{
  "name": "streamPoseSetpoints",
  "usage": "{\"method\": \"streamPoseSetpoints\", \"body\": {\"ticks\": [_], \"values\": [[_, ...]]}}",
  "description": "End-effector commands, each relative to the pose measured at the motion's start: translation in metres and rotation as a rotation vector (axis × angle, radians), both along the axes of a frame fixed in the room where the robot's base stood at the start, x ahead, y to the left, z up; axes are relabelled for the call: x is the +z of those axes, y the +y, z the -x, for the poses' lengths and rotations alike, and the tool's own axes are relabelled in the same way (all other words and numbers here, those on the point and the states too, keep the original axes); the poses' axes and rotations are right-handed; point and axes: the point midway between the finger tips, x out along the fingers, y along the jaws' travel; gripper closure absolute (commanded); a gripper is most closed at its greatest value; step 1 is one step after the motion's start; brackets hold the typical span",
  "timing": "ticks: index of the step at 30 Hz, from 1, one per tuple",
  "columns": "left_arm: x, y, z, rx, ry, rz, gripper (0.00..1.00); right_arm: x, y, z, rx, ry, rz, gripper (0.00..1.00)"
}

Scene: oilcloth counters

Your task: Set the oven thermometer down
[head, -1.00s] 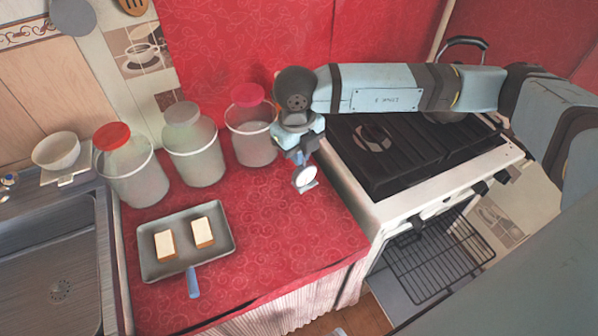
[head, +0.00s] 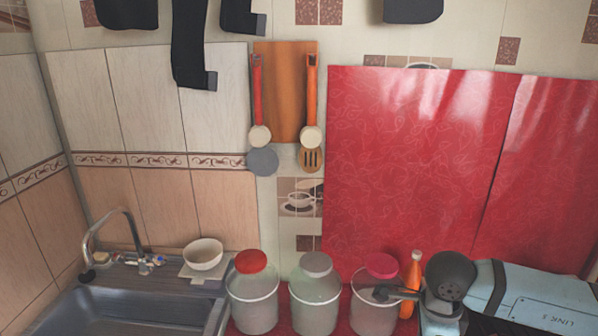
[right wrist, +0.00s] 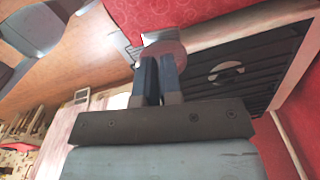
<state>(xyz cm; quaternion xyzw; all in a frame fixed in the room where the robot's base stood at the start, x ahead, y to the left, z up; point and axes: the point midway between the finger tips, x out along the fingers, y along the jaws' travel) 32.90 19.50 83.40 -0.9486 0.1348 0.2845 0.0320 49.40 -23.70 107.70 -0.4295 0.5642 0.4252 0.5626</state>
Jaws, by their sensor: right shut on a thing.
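The oven thermometer (right wrist: 166,49) shows in the right wrist view as a round, pinkish disc with a small flat foot, at the tips of my right gripper's fingers. My right gripper (right wrist: 157,66) is shut on it. Red cloth of the counter (right wrist: 205,22) lies behind it in that view; whether the thermometer touches the cloth I cannot tell. In the head view, my right wrist is at the lower right, and the thermometer is not visible there. My left gripper is in neither current view.
In the head view, jars with red (head: 252,262), grey (head: 316,264) and pink (head: 381,266) lids stand in a row. An orange bottle (head: 412,272) is beside my right wrist. A bowl (head: 203,254) is by the sink (head: 120,308). The stove (right wrist: 255,75) shows in the wrist view.

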Motion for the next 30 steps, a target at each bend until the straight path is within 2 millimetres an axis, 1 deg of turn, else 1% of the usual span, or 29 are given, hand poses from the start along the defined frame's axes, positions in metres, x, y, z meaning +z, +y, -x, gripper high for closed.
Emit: {"method": "streamPoseSetpoints", "body": {"ticks": [1, 15, 21, 25, 30], "values": [[0.006, 0.000, 0.000, 0.001, 0.000, -0.001, 0.57, 0.005, -0.001, 0.001, 0.100, 0.001, -0.002, 1.00], [0.033, 0.001, 0.001, 0.004, 0.001, -0.002, 0.57, 0.021, -0.004, 0.005, 1.115, -0.004, -0.020, 1.00], [0.043, 0.002, 0.001, 0.005, 0.001, -0.002, 0.57, 0.027, -0.005, 0.006, 1.509, -0.012, -0.023, 1.00], [0.047, 0.002, 0.001, 0.006, 0.000, -0.003, 0.57, 0.029, -0.006, 0.007, 1.694, -0.018, -0.024, 1.00], [0.049, 0.002, 0.001, 0.006, 0.000, -0.003, 0.57, 0.030, -0.006, 0.007, 1.820, -0.022, -0.026, 1.00]]}}
